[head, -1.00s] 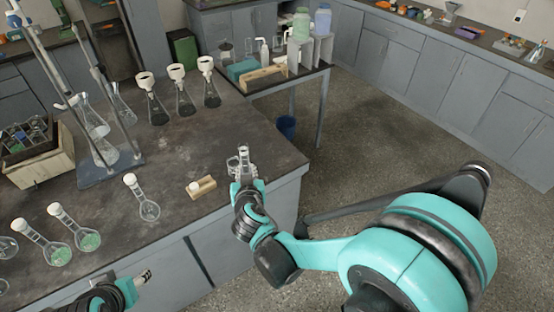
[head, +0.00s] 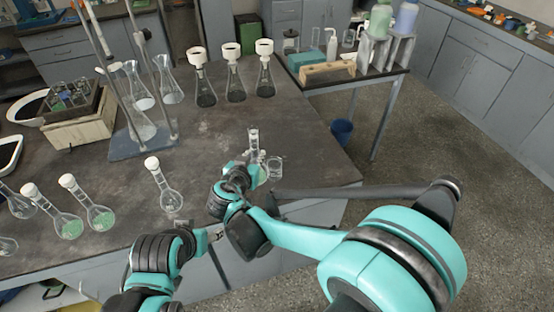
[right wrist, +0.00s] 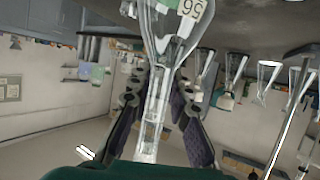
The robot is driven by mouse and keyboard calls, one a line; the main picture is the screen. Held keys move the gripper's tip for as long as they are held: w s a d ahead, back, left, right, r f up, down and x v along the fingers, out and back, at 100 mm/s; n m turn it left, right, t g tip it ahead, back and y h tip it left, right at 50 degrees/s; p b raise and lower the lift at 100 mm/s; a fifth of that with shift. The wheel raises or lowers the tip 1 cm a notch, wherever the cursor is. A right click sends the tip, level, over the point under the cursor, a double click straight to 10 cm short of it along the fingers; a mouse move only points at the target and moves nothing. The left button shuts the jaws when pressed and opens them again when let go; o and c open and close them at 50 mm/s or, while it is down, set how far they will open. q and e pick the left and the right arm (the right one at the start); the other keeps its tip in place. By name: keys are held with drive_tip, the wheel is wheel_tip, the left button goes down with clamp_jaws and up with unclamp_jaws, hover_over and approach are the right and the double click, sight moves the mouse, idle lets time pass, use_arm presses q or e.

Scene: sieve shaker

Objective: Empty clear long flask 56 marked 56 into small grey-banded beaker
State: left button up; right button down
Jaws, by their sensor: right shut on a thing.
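The clear long flask (head: 254,138) is held roughly upright over the bench's right end. Its label, marked 56, shows in the right wrist view (right wrist: 191,8). My right gripper (head: 252,160) is shut on its neck, which runs between the fingers in the right wrist view (right wrist: 153,115). A small clear beaker (head: 275,168) stands on the bench just right of the flask; its grey band is too small to make out. My left gripper (head: 217,235) is low at the bench's front edge, partly behind my right arm; its fingers are too small to read.
Several stoppered round flasks (head: 163,192), some with green contents, stand along the bench's front left. A metal stand (head: 140,143) and several dark conical flasks (head: 235,85) are behind. The middle of the bench (head: 205,135) is clear. A side table (head: 365,77) stands beyond.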

drive_tip(key=shift+w+a+f, duration=0.1)
drive_tip(key=shift+w+a, duration=0.1)
drive_tip(key=shift+a, duration=0.25)
drive_tip(key=shift+w+a+f, duration=0.1)
drive_tip(key=shift+w+a, duration=0.05)
drive_tip(key=shift+a, duration=0.25)
use_arm(q)
drive_tip(key=shift+w+d+f, duration=0.1)
drive_tip(key=shift+w+f, duration=0.2)
drive_tip(key=shift+w, duration=0.15)
drive_tip(key=shift+r, duration=0.15)
use_arm(e)
drive_tip(key=shift+r, duration=0.15)
